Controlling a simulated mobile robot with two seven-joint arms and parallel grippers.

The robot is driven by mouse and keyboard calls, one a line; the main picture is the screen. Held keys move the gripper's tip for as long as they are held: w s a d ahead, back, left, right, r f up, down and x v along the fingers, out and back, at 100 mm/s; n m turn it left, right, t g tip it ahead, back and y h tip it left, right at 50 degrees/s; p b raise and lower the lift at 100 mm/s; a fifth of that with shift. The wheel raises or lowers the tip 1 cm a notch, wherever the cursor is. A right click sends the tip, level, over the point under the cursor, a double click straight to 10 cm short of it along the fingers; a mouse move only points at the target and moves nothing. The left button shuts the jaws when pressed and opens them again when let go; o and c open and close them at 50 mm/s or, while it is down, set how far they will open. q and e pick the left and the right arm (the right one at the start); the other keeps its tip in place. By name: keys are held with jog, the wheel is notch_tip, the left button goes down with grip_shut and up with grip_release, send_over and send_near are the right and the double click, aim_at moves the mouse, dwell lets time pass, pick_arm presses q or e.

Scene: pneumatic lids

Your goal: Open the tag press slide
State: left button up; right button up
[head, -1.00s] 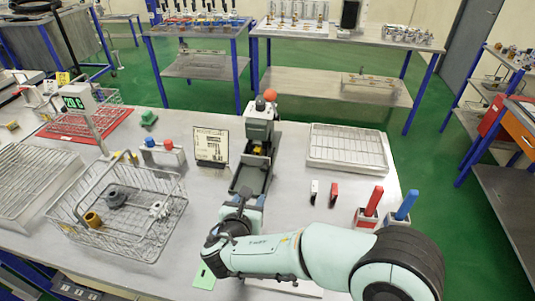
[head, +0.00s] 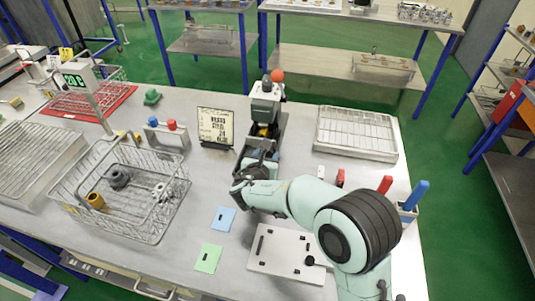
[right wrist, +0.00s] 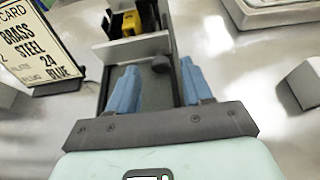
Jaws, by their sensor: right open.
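The tag press (head: 266,95) is a grey upright unit with a red ball on top, towards the back middle of the table. Its long grey bed runs towards me and is partly hidden by my arm. In the right wrist view a yellow block (right wrist: 131,22) sits inside the press behind a light grey plate (right wrist: 135,48). A dark round knob (right wrist: 161,64) stands at that plate's right end, ahead of my fingertips. My right gripper (right wrist: 158,80) is open, its blue fingers spread over the bed (right wrist: 150,92) with nothing between them. I cannot tell whether they touch the bed.
A lettered card (head: 216,126) stands left of the press. A wire basket (head: 120,195) is further left, a metal tray (head: 356,134) to the right. Red and blue handles (head: 414,195) stand at the right edge. Blue and green cards (head: 209,258) lie in front.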

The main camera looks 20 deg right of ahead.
jog(key=shift+x, duration=0.85)
grip_shut()
jog(key=s+a, duration=0.2)
jog(key=s, duration=0.1)
jog(key=s+a+b, duration=0.1)
jog(key=s+a, duration=0.1)
jog(key=s, duration=0.1)
jog(key=s+a+b, duration=0.1)
jog(key=s+a, duration=0.2)
jog(key=shift+s, duration=0.15)
grip_release()
jog(key=v, duration=1.3)
jog(key=shift+s+a+p, duration=0.1)
jog(key=shift+a+p, duration=0.05)
jog(key=shift+p, duration=0.2)
